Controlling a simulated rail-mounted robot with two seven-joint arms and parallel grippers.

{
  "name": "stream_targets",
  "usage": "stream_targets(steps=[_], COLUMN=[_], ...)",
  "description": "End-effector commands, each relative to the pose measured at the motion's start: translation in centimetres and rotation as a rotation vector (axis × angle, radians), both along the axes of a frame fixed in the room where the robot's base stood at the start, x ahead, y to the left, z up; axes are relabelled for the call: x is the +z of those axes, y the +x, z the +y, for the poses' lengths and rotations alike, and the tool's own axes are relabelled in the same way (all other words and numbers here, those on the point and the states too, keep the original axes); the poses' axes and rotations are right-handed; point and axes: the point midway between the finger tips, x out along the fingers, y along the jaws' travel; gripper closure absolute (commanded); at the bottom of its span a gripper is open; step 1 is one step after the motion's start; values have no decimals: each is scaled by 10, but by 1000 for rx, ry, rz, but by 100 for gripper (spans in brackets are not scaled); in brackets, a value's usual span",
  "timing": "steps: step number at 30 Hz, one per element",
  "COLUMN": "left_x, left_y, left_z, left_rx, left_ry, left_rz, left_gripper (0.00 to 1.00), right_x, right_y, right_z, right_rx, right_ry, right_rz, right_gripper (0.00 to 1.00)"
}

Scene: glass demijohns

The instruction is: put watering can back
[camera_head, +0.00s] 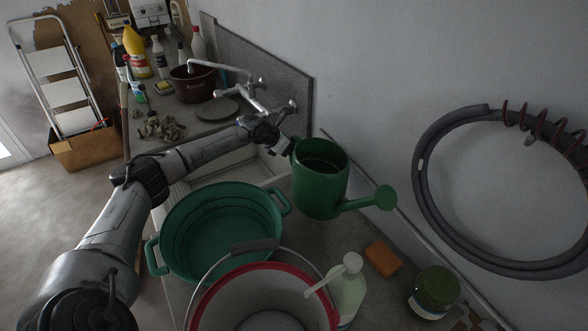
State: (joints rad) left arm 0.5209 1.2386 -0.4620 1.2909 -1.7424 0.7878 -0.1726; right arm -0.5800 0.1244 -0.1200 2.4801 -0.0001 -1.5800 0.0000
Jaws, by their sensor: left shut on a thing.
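The green watering can (317,190) is right of the picture's middle, close to the wall and upright or nearly so. Its open top faces up and its spout with a round rose points right. My left arm reaches in from the lower left, and my left gripper (287,146) is shut on the can at its upper left side. The fingertips and the exact grip are hard to make out. I cannot tell whether the can's base touches the counter. My right gripper is not in view.
A green basin (277,194) and a red-rimmed bucket (328,314) stand in front of the can. A white pump bottle (347,291), an orange sponge (383,259) and a dark jar (433,291) are nearby. The sink with its tap (254,95) lies behind. A coiled hose (424,205) hangs right.

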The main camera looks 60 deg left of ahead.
Motion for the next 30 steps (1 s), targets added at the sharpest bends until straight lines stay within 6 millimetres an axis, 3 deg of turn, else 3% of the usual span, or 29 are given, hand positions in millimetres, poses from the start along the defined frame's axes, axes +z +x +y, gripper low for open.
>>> stream_targets(steps=[8, 16, 28, 29, 30], left_x=[-22, -57, -62, -63, -62], left_y=[0, 0, 0, 0, 0], left_z=[0, 0, 0, 0, 0], left_rx=[1, 1, 1, -1, -1], left_ry=[-2, -3, -1, 1, 1], left_rz=[-2, -1, -3, -1, -1], left_gripper=[100, 100, 100, 76, 73], right_x=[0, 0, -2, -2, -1], right_y=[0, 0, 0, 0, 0], right_z=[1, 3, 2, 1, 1], right_rx=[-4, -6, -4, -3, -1], right_ry=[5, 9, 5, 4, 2], right_rz=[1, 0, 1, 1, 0], right_gripper=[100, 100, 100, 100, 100])
